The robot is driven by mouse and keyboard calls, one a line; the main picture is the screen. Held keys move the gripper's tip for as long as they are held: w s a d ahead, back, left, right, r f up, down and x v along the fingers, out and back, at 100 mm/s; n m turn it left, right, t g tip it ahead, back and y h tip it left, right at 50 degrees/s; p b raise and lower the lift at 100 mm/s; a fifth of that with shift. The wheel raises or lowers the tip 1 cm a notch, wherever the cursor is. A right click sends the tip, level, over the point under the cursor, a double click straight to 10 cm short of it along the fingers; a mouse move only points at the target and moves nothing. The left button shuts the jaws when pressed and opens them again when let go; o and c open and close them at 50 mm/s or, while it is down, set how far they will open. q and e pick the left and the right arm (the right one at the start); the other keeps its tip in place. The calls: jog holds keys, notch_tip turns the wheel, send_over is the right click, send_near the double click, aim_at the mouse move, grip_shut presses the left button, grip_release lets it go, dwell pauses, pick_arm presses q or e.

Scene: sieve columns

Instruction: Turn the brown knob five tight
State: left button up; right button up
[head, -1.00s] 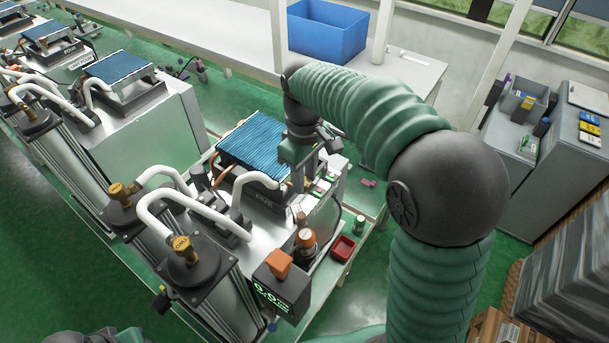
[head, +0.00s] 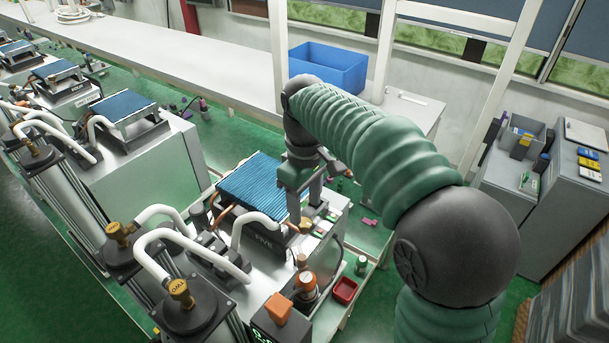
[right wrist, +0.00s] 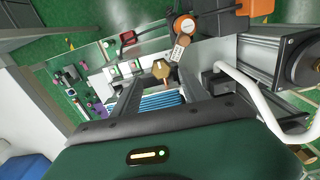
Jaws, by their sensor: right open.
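The brown knob five (head: 306,227) sits at the front right edge of the silver unit labelled FIVE (head: 265,242). In the right wrist view the knob (right wrist: 161,69) is hexagonal and lies just ahead of my fingers, roughly centred between them. My right gripper (head: 300,212) points down close above and behind the knob. Its fingers in the right wrist view (right wrist: 158,85) are apart with nothing gripped; I cannot tell whether either touches the knob. My left gripper is out of view.
A blue bin (head: 328,70) stands on the bench behind.

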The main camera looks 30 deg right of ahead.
aim_at(305, 220)
notch_tip(305, 220, up, 12)
jog(key=shift+r, duration=0.2)
jog(key=shift+w, duration=0.1)
